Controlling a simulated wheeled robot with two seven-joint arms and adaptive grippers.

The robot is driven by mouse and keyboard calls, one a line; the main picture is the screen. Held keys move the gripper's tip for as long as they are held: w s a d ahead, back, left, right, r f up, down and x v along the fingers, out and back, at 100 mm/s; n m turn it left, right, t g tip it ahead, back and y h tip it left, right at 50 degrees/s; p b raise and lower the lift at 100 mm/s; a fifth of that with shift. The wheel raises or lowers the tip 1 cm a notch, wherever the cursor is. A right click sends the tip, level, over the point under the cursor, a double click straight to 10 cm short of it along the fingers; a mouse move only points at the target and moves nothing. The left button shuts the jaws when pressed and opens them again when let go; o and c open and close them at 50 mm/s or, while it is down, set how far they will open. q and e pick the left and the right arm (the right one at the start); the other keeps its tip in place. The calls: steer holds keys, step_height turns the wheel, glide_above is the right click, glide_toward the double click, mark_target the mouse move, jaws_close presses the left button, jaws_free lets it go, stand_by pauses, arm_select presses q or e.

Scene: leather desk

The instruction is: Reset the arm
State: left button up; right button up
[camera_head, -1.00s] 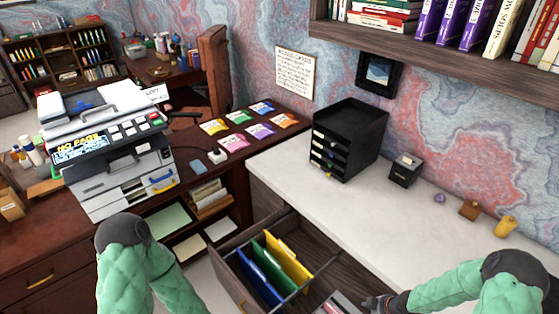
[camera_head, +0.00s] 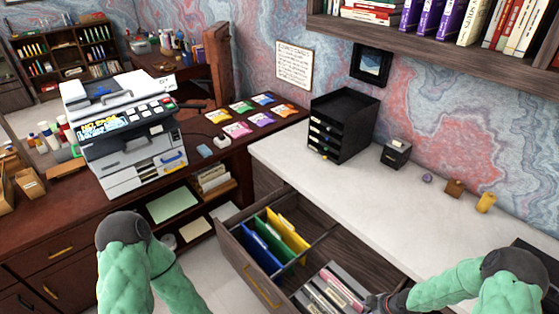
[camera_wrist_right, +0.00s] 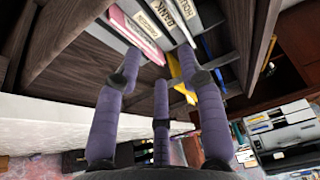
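My right arm (camera_head: 445,288) comes in at the lower right of the head view. Its gripper (camera_head: 380,303) is at the bottom edge, beside binders in an open drawer (camera_head: 262,287). In the right wrist view the purple fingers of the right gripper (camera_wrist_right: 160,82) are spread, with nothing held between them. The binders (camera_wrist_right: 150,22) show beyond the fingertips, apart from them as far as I can tell. My left arm (camera_head: 130,265) shows at the lower left as a bent green padded link. Its gripper is outside the head view.
The drawer also holds blue, green and yellow folders (camera_head: 290,232). A white counter (camera_head: 370,195) carries a black drawer organizer (camera_head: 340,125) and small items. A printer (camera_head: 125,135) stands on the brown desk at left. A shelf (camera_head: 440,50) with books overhangs the upper right.

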steer(key=s+a+m+g+y, duration=0.1)
steer(key=s+a+m, duration=0.2)
steer(key=a, duration=0.4)
steer(key=s+a+m+y, duration=0.1)
steer(key=s+a+m, duration=0.15)
steer(key=a, duration=0.45)
steer(key=s+a+m+g+h, duration=0.1)
steer(key=s+a+m+g, duration=0.1)
steer(key=s+a+m, duration=0.6)
arm_select(q)
step_height(320, 180, down, 10)
steer(key=b, duration=1)
steer(key=shift+w, duration=0.25)
arm_select(e)
step_height(320, 180, down, 9)
steer(key=n, duration=0.3)
steer(key=shift+d+f, duration=0.15)
steer(key=shift+d, duration=0.15)
steer(key=shift+w, duration=0.1)
